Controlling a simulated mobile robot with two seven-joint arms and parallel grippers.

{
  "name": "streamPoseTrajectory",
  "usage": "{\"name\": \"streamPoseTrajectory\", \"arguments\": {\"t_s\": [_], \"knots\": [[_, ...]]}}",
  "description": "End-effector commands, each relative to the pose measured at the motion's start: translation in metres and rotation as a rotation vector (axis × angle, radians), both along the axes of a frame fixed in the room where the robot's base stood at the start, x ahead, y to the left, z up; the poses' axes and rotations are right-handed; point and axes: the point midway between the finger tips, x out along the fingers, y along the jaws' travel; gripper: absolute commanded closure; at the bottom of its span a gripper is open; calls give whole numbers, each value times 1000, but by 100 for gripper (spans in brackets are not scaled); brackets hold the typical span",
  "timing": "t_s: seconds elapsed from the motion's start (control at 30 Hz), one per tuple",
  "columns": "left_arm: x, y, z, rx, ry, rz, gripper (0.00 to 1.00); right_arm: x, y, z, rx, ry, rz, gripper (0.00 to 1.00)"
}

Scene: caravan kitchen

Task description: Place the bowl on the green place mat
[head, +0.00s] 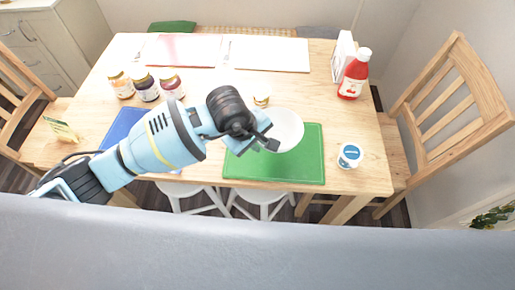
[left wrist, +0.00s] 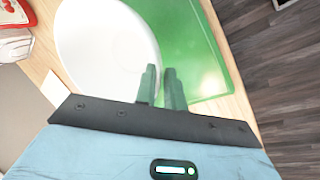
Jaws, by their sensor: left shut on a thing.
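The white bowl (head: 287,128) is over the far edge of the green place mat (head: 287,168) in the head view. My left gripper (head: 271,145) is shut on the bowl's near rim. In the left wrist view, the fingers (left wrist: 162,88) pinch the edge of the bowl (left wrist: 105,45), with the green mat (left wrist: 205,60) to the right of it. I cannot tell whether the bowl touches the mat or hangs slightly above it. My right gripper is not in view.
A red bottle (head: 354,75) and a white box are at the back right. Several jars (head: 146,86) stand at the left. A blue mat (head: 121,128) lies left.

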Motion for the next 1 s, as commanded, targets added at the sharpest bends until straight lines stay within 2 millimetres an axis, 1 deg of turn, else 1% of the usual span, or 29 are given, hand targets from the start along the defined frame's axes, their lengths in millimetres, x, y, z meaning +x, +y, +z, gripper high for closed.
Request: {"name": "streamPoseTrajectory", "arguments": {"t_s": [0.07, 0.33, 0.6, 0.73, 0.77, 0.9, 1.0], "knots": [[0, 0, -2, -1, -1, 0, 100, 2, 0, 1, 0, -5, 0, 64], [0, 0, -33, -1, -1, 0, 100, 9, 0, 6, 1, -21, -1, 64], [0, 0, -34, -1, -3, -1, 100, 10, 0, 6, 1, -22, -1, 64], [0, 0, -38, -1, -1, -1, 100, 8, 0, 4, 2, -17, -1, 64], [-1, 0, -39, 1, 1, 0, 86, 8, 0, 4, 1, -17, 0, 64], [0, 0, -38, 0, 0, 0, 68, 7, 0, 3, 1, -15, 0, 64], [0, 0, -38, 0, 0, 0, 67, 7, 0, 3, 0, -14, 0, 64]]}}
